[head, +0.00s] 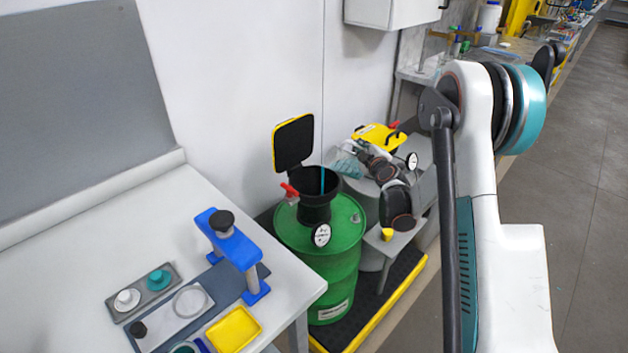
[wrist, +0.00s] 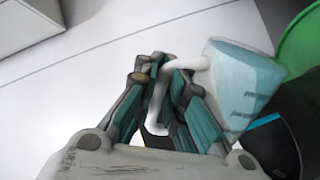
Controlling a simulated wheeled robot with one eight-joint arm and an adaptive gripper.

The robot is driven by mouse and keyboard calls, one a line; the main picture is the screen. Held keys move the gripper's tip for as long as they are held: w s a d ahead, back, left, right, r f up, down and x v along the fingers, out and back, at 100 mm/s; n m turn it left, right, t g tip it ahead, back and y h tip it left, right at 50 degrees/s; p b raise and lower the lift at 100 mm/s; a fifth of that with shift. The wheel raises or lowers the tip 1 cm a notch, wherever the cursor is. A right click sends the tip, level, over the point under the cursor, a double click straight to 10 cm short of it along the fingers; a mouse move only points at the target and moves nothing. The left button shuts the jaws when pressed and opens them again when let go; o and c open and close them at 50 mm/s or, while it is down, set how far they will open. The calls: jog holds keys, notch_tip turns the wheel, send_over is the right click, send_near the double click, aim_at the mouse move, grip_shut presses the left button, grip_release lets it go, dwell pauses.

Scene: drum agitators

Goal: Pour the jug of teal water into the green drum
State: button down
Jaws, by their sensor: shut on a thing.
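The jug (wrist: 240,85) is pale, see-through and bluish, with dark level marks and a white handle (wrist: 185,63). My gripper (wrist: 162,82) is shut on that handle, and the jug's body is to the right of the fingers in the wrist view. The green drum (head: 318,262) stands beside the table, with a black funnel (head: 318,208) on top. The funnel's yellow-edged lid (head: 293,143) is raised. A thin teal line (head: 322,181) shows at the funnel's mouth, and one also shows against black in the wrist view.
A white table (head: 75,250) at left holds a blue stand (head: 232,245), a yellow tray (head: 233,329) and a grey holder with white and teal knobs (head: 143,291). A round dial (head: 321,235) is in front of the funnel. A black, yellow-edged platform (head: 385,300) lies below. Open floor is at right.

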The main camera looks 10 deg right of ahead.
aim_at(344, 144)
jog(key=shift+a+r+p, duration=0.15)
jog(key=shift+r+p, duration=0.15)
dwell(0.4)
jog(key=shift+w+a+r+n+h+p, duration=0.1)
jog(key=shift+a+n+h+p, duration=0.2)
jog(key=shift+a+n+p, duration=0.5)
dwell(1.2)
jog(key=shift+w+a+n+h+b, duration=0.1)
jog(key=shift+a+n+h+b, duration=0.2)
jog(key=shift+a+n+b, duration=0.75)
dwell(0.4)
jog(key=shift+a+r+n+p, duration=0.15)
jog(key=shift+a+r+p, duration=0.1)
jog(key=shift+a, duration=0.2)
jog(key=shift+a+r+n+p, duration=0.1)
jog(key=shift+a+r+p, duration=0.15)
jog(key=shift+a, duration=0.2)
